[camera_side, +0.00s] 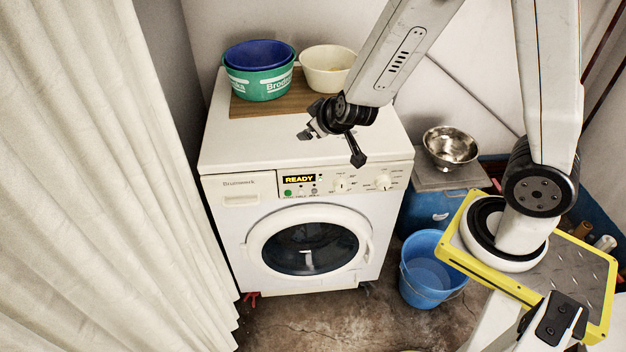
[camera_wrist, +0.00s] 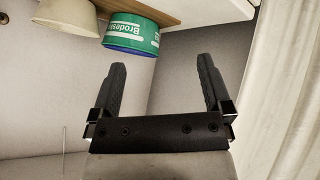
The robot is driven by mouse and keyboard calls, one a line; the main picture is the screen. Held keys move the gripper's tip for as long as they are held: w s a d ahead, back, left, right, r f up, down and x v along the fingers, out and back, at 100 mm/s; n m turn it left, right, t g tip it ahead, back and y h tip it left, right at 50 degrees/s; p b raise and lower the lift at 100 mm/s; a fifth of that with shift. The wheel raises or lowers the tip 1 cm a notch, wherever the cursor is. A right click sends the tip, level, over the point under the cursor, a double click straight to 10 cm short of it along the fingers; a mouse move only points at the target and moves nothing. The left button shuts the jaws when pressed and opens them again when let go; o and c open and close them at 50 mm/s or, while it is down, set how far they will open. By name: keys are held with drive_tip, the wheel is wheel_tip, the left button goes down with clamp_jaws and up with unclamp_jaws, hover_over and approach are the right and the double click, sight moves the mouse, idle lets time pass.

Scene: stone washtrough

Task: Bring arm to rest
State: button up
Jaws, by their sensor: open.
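My gripper (camera_side: 331,143) hangs over the front right part of the washing machine's (camera_side: 235,142) white top in the side view. Its two black fingers are apart. In the wrist view my gripper (camera_wrist: 160,82) is also open, with nothing between the fingers. The machine's round door (camera_side: 308,248) is shut, and its display (camera_side: 299,180) reads READY. My arm reaches in from the upper right.
A green tub (camera_side: 262,84) with a blue basin (camera_side: 258,54) in it and a cream bowl (camera_side: 328,70) stand on a wooden board (camera_side: 245,107). A steel bowl (camera_side: 450,147) and blue bucket (camera_side: 425,285) are at right. A pale curtain (camera_side: 90,180) covers the left.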

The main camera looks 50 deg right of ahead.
drive_tip(key=s+a+g+y, duration=0.3)
drive_tip(key=s+g, duration=0.3)
drive_tip(key=s, duration=0.6)
drive_tip(key=shift+s+y, duration=0.15)
drive_tip(key=shift+y, duration=0.25)
drive_tip(key=shift+r, duration=0.1)
